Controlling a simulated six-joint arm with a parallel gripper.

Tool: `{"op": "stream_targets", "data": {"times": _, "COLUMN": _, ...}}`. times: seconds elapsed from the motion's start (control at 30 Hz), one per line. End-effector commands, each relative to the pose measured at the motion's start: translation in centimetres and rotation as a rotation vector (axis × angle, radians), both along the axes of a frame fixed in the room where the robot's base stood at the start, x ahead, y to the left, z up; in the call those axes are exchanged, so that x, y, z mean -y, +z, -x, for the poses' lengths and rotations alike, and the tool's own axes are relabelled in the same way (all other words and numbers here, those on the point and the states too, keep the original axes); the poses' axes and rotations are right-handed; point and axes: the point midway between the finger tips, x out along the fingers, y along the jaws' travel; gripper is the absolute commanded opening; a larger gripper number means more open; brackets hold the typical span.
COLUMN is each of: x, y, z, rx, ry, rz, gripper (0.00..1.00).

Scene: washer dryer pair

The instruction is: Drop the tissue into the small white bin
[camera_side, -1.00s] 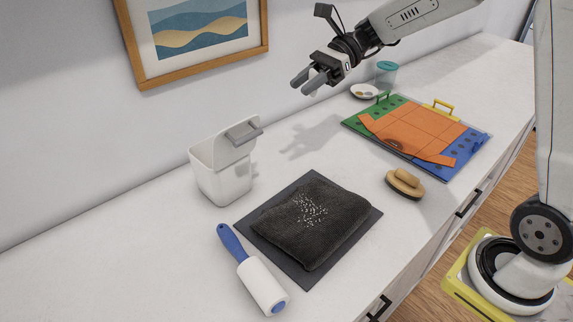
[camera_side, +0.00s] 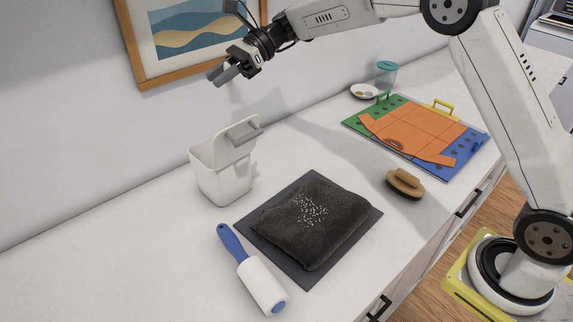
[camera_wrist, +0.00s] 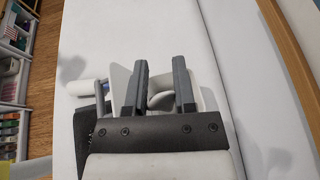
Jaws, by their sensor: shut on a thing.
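The small white bin (camera_side: 222,182) stands on the counter near the wall, with its lid (camera_side: 228,146) raised and a grey handle (camera_side: 244,132) on it. My gripper (camera_side: 219,75) is above the bin, clearly apart from it, near the picture frame's lower edge. Its two dark fingers (camera_wrist: 161,88) are shut on the tissue, which is mostly hidden between them in the side view. In the wrist view, pale surfaces show between and around the fingers; I cannot clearly separate the tissue from the bin there.
A brush (camera_side: 404,183), a colored board (camera_side: 468,151), a small dish (camera_side: 363,91) and a jar (camera_side: 386,74) are farther right. The wall picture (camera_side: 190,30) hangs behind.

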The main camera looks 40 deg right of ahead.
Motion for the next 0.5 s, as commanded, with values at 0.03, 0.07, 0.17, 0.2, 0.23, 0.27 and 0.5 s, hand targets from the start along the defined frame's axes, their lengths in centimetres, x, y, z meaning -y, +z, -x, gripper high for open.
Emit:
{"op": "stream_targets", "data": {"times": 0.03, "x": -0.6, "y": -0.1, "z": -0.4, "rx": 0.0, "ry": 0.002, "rz": -0.002, "gripper": 0.0}}
{"op": "stream_targets", "data": {"times": 0.07, "x": -0.9, "y": -0.1, "z": -0.6, "rx": 0.0, "ry": 0.002, "rz": -0.003, "gripper": 0.0}}
{"op": "stream_targets", "data": {"times": 0.17, "x": -1.8, "y": -0.1, "z": -1.2, "rx": -0.001, "ry": 0.001, "rz": -0.006, "gripper": 0.0}}
{"op": "stream_targets", "data": {"times": 0.2, "x": -2.1, "y": -0.1, "z": -1.4, "rx": 0.0, "ry": 0.001, "rz": -0.008, "gripper": 0.0}}
{"op": "stream_targets", "data": {"times": 0.23, "x": -2.4, "y": -0.1, "z": -1.6, "rx": 0.0, "ry": 0.001, "rz": -0.009, "gripper": 0.0}}
{"op": "stream_targets", "data": {"times": 0.27, "x": -2.4, "y": -0.6, "z": -1.6, "rx": -0.004, "ry": 0.0, "rz": -0.008, "gripper": 0.0}}
{"op": "stream_targets", "data": {"times": 0.5, "x": -2.2, "y": -3.9, "z": -1.5, "rx": -0.005, "ry": 0.0, "rz": -0.007, "gripper": 0.0}}
